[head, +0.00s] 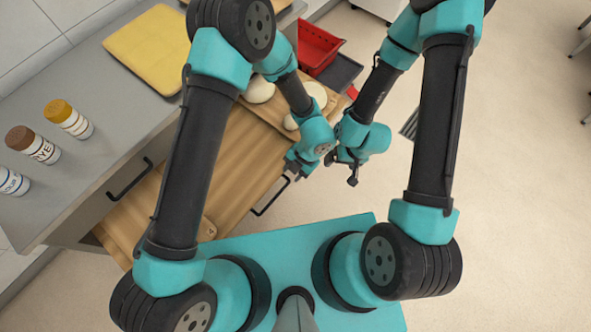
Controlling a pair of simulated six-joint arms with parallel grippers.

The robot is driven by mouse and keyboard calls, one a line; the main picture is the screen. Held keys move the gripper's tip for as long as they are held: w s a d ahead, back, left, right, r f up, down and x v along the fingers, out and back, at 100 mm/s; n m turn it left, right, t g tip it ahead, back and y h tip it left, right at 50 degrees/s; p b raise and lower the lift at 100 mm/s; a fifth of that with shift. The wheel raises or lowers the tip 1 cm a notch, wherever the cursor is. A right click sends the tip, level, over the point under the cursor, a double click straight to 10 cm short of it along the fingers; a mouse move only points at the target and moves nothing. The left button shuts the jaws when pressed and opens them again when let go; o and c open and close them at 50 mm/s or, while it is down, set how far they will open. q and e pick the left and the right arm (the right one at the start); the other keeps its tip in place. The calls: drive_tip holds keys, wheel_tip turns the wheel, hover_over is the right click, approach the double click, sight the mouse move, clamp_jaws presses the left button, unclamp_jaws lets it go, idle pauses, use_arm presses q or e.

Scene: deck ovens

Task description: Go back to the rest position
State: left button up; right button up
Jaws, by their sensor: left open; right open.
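My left gripper (296,168) is at the middle of the head view, over the right edge of the wooden boards. It is open, and I see nothing between its fingers. My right gripper (347,168) is just right of it, over the floor beside the boards. It is open and looks empty. The two grippers are close together; I cannot tell whether they touch. Both arms are bent and reach forward from my teal base.
Wooden boards (232,160) extend beside the grey counter (108,105), with pale dough rounds (260,90) on top. Labelled jars (68,118) and a yellow board (150,48) are on the counter. A red crate (318,48) stands behind.

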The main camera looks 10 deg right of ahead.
use_arm(q)
drive_tip(key=shift+a, duration=0.15)
idle(0.3)
drive_tip(key=w+a+f+m+t+h, duration=0.1)
drive_tip(key=w+a+m+t+h, duration=0.15)
drive_tip(key=a+m, duration=0.75)
drive_tip(key=w+a+f+m+t+h, duration=0.1)
drive_tip(key=w+a+m+h, duration=0.2)
drive_tip(key=a+m, duration=0.75)
drive_tip(key=s+a+r+m+g+h, duration=0.1)
drive_tip(key=s+a+m+h, duration=0.2)
drive_tip(key=a, duration=0.5)
drive_tip(key=shift+s+m, duration=0.55)
drive_tip(key=shift+s, duration=0.3)
